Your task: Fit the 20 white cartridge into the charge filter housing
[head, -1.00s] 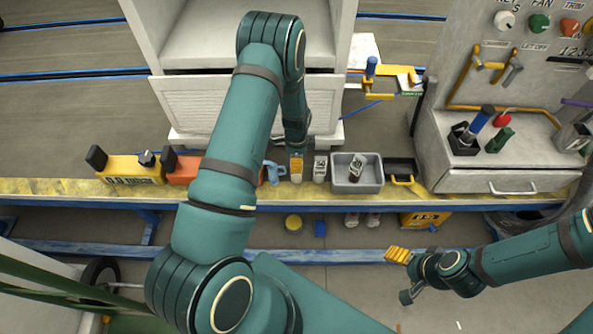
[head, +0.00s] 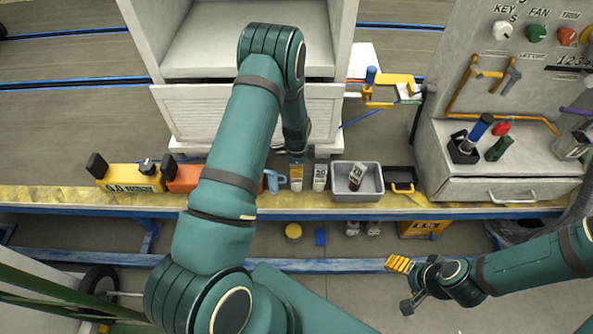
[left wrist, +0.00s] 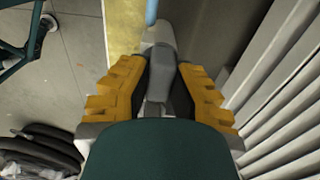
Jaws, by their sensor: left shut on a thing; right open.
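My left gripper (left wrist: 160,85) has its yellow fingers shut on a pale grey piece (left wrist: 161,62) in the left wrist view. Most of that piece is hidden, so I cannot tell which item it is. In the head view, the left arm reaches down to the back of the bench beside a white cartridge marked 20 (head: 320,177), which stands upright left of the grey tray. An orange-and-white item (head: 296,178) stands just left of it, below the arm's end. My right gripper (head: 400,284) is open and empty in front of the bench. I cannot identify the charge filter housing.
The grey tray (head: 344,195) holds a small dark-and-white item (head: 357,176). A blue mug (head: 271,181) and orange and yellow boxes (head: 130,177) stand to the left. A white louvred cabinet (head: 247,112) is behind; a control console (head: 500,182) is at right.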

